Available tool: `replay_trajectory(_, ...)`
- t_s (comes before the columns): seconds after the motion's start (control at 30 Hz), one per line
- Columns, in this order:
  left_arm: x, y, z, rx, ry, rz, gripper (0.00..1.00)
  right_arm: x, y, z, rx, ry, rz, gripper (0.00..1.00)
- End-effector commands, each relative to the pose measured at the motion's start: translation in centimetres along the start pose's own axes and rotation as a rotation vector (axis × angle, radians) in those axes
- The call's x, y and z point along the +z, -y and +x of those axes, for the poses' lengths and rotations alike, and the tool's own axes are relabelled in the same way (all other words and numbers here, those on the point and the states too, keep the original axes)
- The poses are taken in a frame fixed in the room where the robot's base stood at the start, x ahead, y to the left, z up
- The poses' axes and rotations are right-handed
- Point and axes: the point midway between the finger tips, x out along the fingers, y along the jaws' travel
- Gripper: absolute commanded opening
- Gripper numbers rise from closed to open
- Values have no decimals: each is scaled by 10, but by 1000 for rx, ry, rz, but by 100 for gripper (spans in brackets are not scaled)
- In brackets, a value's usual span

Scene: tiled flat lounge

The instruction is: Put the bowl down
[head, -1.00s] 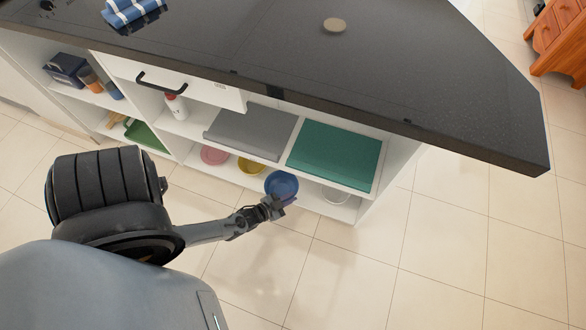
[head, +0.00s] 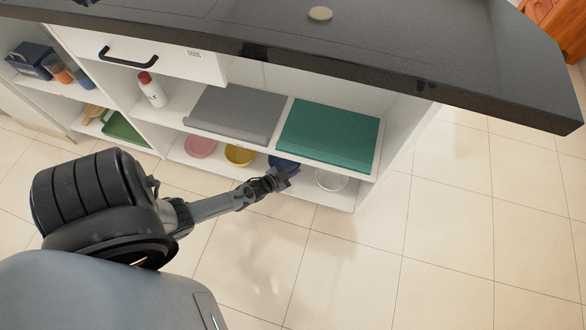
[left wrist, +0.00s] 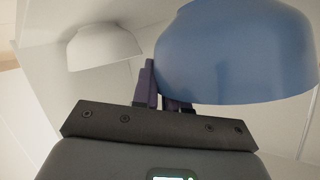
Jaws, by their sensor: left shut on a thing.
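A blue bowl (head: 284,164) is at the open front of the lower shelf (head: 306,193), partly hidden by my left gripper (head: 276,180). In the left wrist view the bowl (left wrist: 235,55) fills the upper right, and the dark fingers of my left gripper (left wrist: 165,95) are shut on its near side. Whether the bowl's base touches the shelf is hidden. A white bowl (head: 331,180) stands to its right on the same shelf and also shows in the left wrist view (left wrist: 103,46). My right gripper is not in view.
A yellow bowl (head: 240,155) and a pink bowl (head: 200,146) stand left on the lower shelf. A grey box (head: 235,113) and a green box (head: 328,134) lie on the shelf above. The dark countertop (head: 400,65) overhangs.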

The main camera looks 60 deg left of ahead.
Motion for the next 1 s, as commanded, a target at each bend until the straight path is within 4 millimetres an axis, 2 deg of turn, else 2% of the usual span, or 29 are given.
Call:
replay_trajectory(0.03,10,-4,5,-1,-2,0,0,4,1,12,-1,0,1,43)
replay_trajectory(0.17,21,-9,9,-1,-2,1,0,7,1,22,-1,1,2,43)
replay_trajectory(0.6,22,-9,9,-1,-2,1,0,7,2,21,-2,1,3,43)
replay_trajectory(0.63,23,-10,9,0,-1,0,16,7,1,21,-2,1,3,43)
replay_trajectory(0.8,23,-10,9,0,0,0,40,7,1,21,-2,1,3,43)
replay_trajectory(1.0,23,-10,9,0,0,0,40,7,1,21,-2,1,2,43)
